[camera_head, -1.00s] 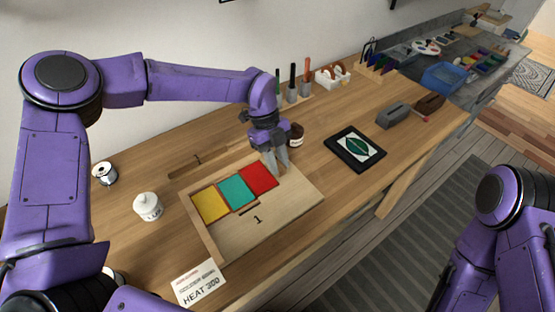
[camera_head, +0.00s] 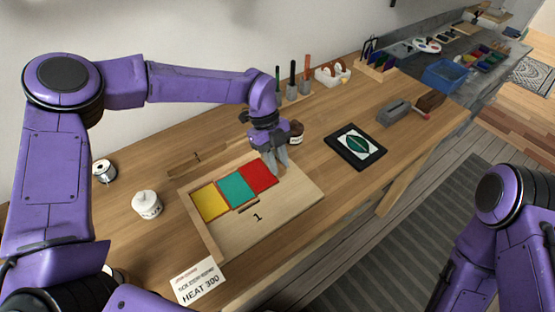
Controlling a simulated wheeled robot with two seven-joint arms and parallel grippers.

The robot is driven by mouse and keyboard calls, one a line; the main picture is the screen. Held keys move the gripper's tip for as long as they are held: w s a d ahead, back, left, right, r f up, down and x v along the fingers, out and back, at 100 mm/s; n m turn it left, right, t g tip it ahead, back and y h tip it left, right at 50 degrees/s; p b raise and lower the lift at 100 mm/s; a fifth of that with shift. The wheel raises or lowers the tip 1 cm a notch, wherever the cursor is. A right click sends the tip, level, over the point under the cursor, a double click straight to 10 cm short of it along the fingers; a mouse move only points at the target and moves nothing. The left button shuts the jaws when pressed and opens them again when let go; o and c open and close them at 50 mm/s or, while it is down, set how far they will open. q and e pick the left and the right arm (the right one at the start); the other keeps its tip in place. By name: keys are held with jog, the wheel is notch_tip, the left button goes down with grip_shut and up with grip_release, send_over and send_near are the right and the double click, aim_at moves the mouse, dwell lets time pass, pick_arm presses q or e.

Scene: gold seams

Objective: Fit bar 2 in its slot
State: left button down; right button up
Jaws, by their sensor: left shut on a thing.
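My left gripper (camera_head: 277,164) points down at the right edge of the red tile (camera_head: 258,176), at the back right of the wooden tray. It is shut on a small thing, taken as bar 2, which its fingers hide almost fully. The teal tile (camera_head: 236,191) and yellow tile (camera_head: 209,203) lie in a row to the left of the red one. The light wooden tray (camera_head: 285,205) bears the mark "1". A short dark strip (camera_head: 249,207) shows in front of the teal tile; I cannot tell whether it is a bar or a slot. My right gripper is out of view.
A brown jar (camera_head: 297,128) stands close behind my left gripper. A black framed picture (camera_head: 355,147) lies to the right. A "HEAT 300" card (camera_head: 200,280) lies in front.

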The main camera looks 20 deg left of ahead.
pick_arm(q)
jog(key=shift+f, duration=0.25)
dwell(0.3)
jog(key=c, duration=1)
grip_release()
jog(key=shift+o, duration=0.7)
jog(key=shift+w+d+f, duration=0.1)
jog(key=shift+s, duration=0.25)
jog(key=shift+w, duration=0.1)
jog(key=o, duration=0.5)
